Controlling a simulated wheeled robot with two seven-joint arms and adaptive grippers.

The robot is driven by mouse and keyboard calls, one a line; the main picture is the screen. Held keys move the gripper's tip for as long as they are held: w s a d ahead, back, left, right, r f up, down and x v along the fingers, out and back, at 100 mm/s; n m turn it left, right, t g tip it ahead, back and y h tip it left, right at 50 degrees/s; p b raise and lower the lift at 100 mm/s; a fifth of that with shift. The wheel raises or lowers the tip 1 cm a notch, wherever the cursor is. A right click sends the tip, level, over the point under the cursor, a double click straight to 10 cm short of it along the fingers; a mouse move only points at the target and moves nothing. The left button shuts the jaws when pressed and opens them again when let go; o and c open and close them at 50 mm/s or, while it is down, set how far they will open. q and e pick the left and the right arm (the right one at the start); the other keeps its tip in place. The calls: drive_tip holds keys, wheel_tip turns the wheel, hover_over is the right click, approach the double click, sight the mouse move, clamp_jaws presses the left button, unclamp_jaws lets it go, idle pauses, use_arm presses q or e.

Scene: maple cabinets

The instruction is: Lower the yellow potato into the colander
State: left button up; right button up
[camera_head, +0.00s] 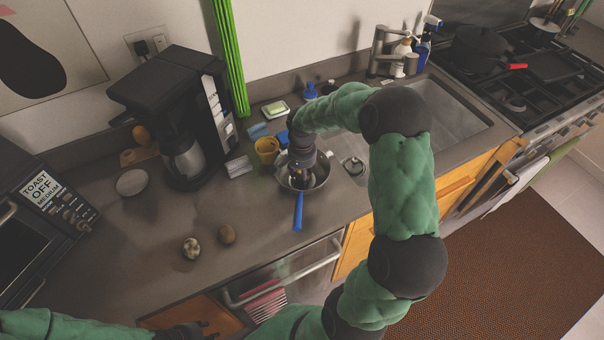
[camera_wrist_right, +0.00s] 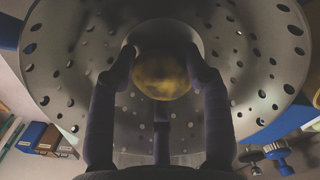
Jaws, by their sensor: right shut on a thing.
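The colander (camera_head: 321,171) is a metal bowl on the counter, with a blue handle (camera_head: 298,212) pointing toward the front edge. It also fills much of the right wrist view as a grey bowl with round holes (camera_wrist_right: 255,95). My right gripper (camera_head: 300,178) is inside the colander's outline, pointing down. In the right wrist view its fingers (camera_wrist_right: 163,72) are shut on the yellow potato (camera_wrist_right: 162,78), inside the bowl. Whether the potato touches the bottom is hard to tell. My left gripper (camera_head: 204,328) is at the bottom edge, partly cut off, away from the colander.
A yellow cup (camera_head: 266,150) stands close to the colander's left. A coffee maker (camera_head: 185,120) and a toaster (camera_head: 42,225) are further left. A brown potato-like item (camera_head: 227,234) and a pale mottled one (camera_head: 191,247) lie on open counter. The sink (camera_head: 450,115) is right.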

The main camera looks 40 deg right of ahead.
drive_tip(key=shift+f, duration=0.2)
drive_tip(key=o, duration=1.3)
wheel_tip(320, 180, up, 12)
drive_tip(key=shift+r, duration=0.1)
